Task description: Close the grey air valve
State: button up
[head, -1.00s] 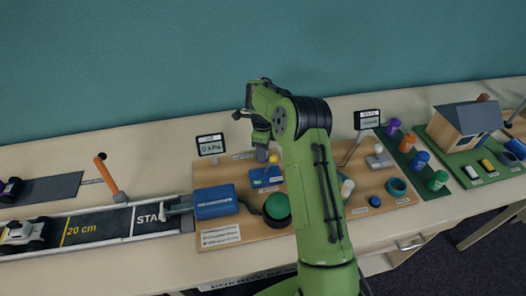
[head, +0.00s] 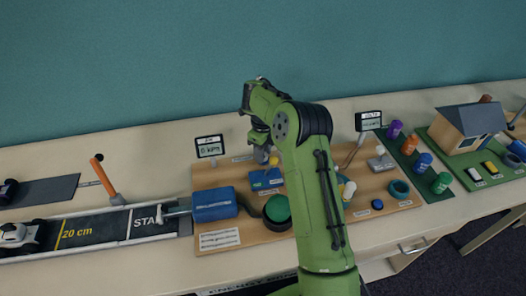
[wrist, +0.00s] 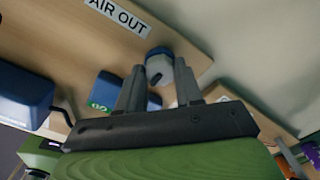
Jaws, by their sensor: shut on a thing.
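The grey air valve (wrist: 160,68) shows in the wrist view between my fingertips, as a small pale grey body with a blue part, just below the AIR OUT label. My gripper (wrist: 158,76) has a finger on each side of it and is shut on it. In the head view my gripper (head: 261,142) points down over the wooden board, at a blue block (head: 266,178). A grey knob shows just beside the fingers there, but the arm hides part of this spot. Whether the valve is turned open or closed cannot be told.
A small display (head: 209,146) stands behind the board, its digits hard to read. A second display (head: 368,120) and several coloured bottles stand to the right of my arm.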

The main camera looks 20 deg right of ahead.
jog(key=o, duration=1)
jog(key=shift+o, duration=0.2)
notch_tip(320, 180, up, 16)
jog(key=p, duration=0.5)
jog(key=shift+f, duration=0.15)
